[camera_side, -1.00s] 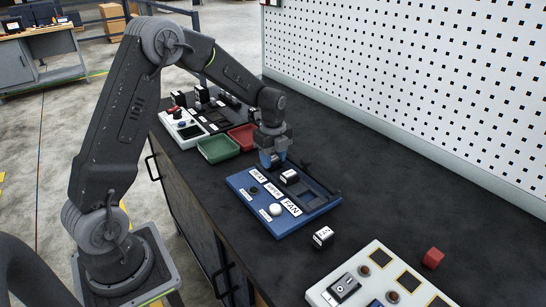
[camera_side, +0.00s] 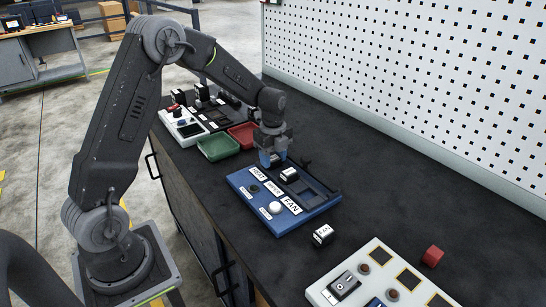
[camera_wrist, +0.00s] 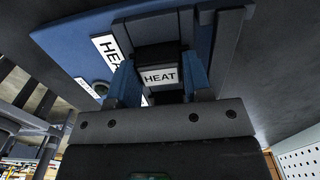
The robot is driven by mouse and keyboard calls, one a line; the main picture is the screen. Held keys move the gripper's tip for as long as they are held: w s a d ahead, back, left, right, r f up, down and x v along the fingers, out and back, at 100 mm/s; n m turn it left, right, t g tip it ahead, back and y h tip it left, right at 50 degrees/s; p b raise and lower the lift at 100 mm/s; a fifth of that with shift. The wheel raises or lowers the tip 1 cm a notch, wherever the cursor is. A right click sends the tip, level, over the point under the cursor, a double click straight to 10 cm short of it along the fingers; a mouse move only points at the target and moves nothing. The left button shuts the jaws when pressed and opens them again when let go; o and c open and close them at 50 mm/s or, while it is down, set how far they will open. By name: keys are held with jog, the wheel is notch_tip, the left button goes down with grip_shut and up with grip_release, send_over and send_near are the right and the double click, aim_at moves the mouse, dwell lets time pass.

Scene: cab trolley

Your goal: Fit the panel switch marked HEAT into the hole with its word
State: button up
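The HEAT switch (camera_wrist: 158,78), dark with a white label, is between the blue fingers of my gripper (camera_wrist: 160,85) in the wrist view. My gripper appears shut on it. In the side view my gripper (camera_side: 272,160) is over the far end of the blue panel (camera_side: 312,218), beside the HEAT label (camera_side: 257,174). That label also shows in the wrist view (camera_wrist: 107,48). A dark opening lies right behind the switch in the wrist view. I cannot tell whether the switch is inside it. The fingers hide the switch in the side view.
A white-faced switch (camera_side: 289,174) sits on the panel's middle row. The FAN switch (camera_side: 323,235) lies on the bench in front, near a white panel (camera_side: 375,285) and a red cube (camera_side: 433,257). Green (camera_side: 217,147) and red trays (camera_side: 243,134) stand behind.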

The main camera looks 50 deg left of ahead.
aim_at(273, 159)
jog(key=o, duration=0.5)
jog(key=shift+c, duration=0.2)
notch_tip(273, 159, up, 13)
jog(key=s+d+r+n+t, duration=0.1)
jog(key=s+d+r+n, duration=0.3)
jog(key=s+d+r, duration=0.1)
jog(key=s+d+n+t, duration=0.2)
jog(key=s+d+n, duration=0.2)
jog(key=s+n, duration=0.3)
jog(key=s+d+n+t, duration=0.2)
jog(key=s+d+n, duration=0.3)
jog(key=s, duration=0.7)
jog(key=shift+d+n+t, duration=0.2)
jog(key=shift+n+t, duration=0.1)
jog(key=shift+n, duration=0.7)
